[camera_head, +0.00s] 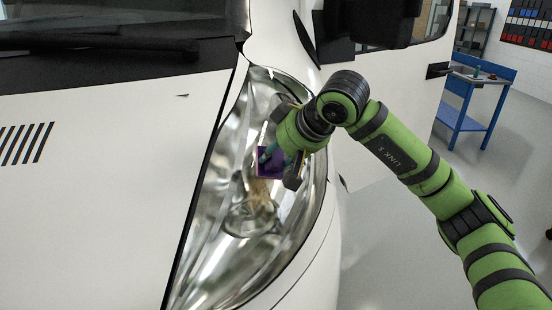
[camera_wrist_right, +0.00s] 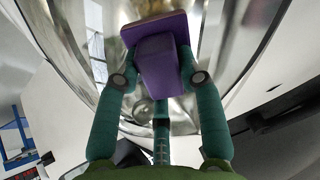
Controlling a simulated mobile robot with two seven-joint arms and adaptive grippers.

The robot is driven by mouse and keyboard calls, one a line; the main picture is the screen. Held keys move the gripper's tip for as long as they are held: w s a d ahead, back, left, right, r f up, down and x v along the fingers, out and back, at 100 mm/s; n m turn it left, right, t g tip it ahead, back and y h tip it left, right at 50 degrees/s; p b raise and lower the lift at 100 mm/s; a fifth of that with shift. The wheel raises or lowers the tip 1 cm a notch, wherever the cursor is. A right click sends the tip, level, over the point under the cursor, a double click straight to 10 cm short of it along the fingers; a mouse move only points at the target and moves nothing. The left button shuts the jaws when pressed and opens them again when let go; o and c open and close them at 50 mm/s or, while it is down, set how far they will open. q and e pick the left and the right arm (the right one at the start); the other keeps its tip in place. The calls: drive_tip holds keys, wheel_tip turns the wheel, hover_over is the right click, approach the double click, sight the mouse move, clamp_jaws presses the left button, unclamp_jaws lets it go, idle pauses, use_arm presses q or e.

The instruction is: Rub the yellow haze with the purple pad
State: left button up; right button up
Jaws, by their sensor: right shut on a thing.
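The purple pad (camera_head: 268,163) is at the headlight (camera_head: 222,262) of the white motorhome. In the right wrist view the pad (camera_wrist_right: 161,64) shows a block-shaped grip on a flat plate. My right gripper (camera_wrist_right: 160,80) is shut on the grip, one teal finger on each side. In the head view the right gripper (camera_head: 284,160) is over the upper middle of the headlight. I cannot tell for sure whether the pad touches the lens. A faint yellowish haze (camera_head: 263,196) shows on the lens just below the pad. The pad and gripper may hide part of it. My left gripper is not in view.
The white hood (camera_head: 90,190) lies left of the headlight, with the windscreen and a wiper behind it. A side mirror (camera_head: 368,22) hangs at the top, above my right arm. A blue workbench (camera_head: 475,95) stands back right, with open grey floor in front.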

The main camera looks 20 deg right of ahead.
drive_tip(key=shift+w+d+r, duration=0.4)
drive_tip(key=shift+w+d, duration=0.05)
drive_tip(key=shift+w, duration=0.15)
drive_tip(key=shift+s+a+f+b, duration=0.3)
drive_tip(key=shift+s+f+b, duration=0.15)
drive_tip(key=shift+f, duration=0.15)
drive_tip(key=shift+s+a+f+b, duration=0.3)
drive_tip(key=shift+s+a+b, duration=0.1)
drive_tip(key=shift+s, duration=0.15)
drive_tip(key=shift+s+a+f+b, duration=0.3)
drive_tip(key=shift+s+b, duration=0.1)
drive_tip(key=shift+s, duration=0.1)
drive_tip(key=shift+s+a+f+b, duration=0.4)
drive_tip(key=shift+s+f+b, duration=0.15)
drive_tip(key=shift+s+b, duration=0.1)
drive_tip(key=shift+s+a+f+b, duration=0.4)
drive_tip(key=shift+s+a+b, duration=0.25)
drive_tip(key=shift+s, duration=0.2)
drive_tip(key=shift+s+a+f+b, duration=0.4)
drive_tip(key=shift+s+f+b, duration=0.15)
drive_tip(key=shift+s+b, duration=0.2)
drive_tip(key=shift+s+a+f+b, duration=0.3)
drive_tip(key=shift+s+a+b, duration=0.2)
drive_tip(key=shift+s, duration=0.2)
drive_tip(key=shift+r, duration=0.1)
